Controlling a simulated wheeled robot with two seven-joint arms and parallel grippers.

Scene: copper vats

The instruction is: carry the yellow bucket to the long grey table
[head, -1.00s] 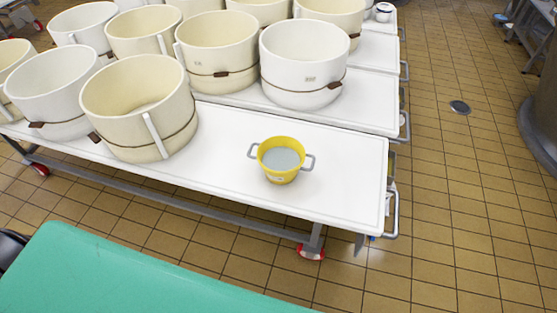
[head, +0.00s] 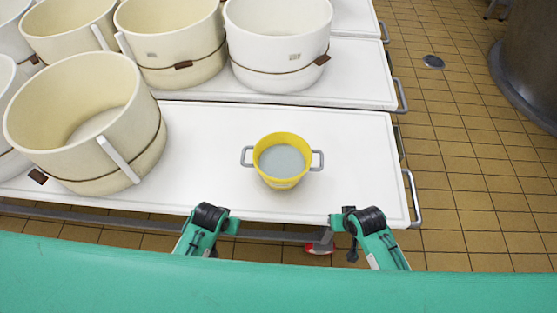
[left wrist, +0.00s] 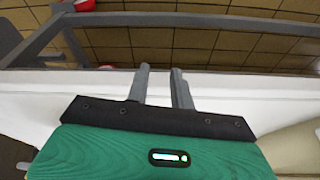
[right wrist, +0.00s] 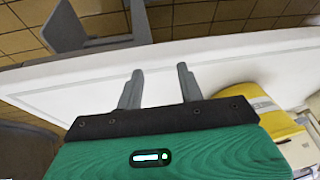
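The yellow bucket (head: 283,180) stands upright on a white wheeled table (head: 225,193), with a grey handle on each side and a greyish fill inside. My left gripper (left wrist: 160,70) is open and empty, its fingers apart over the table's edge. My right gripper (right wrist: 160,70) is also open and empty. In the right wrist view the yellow bucket (right wrist: 255,105) shows at the right, apart from the fingers. In the head view both arms reach to the table's near edge, either side of the bucket. I cannot make out a long grey table.
A large cream vat (head: 85,115) stands left of the bucket on the same table. More vats, such as a white one (head: 278,45), stand on the table behind. Tiled floor (head: 455,190) is open to the right, with a dark column (head: 530,70) beyond.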

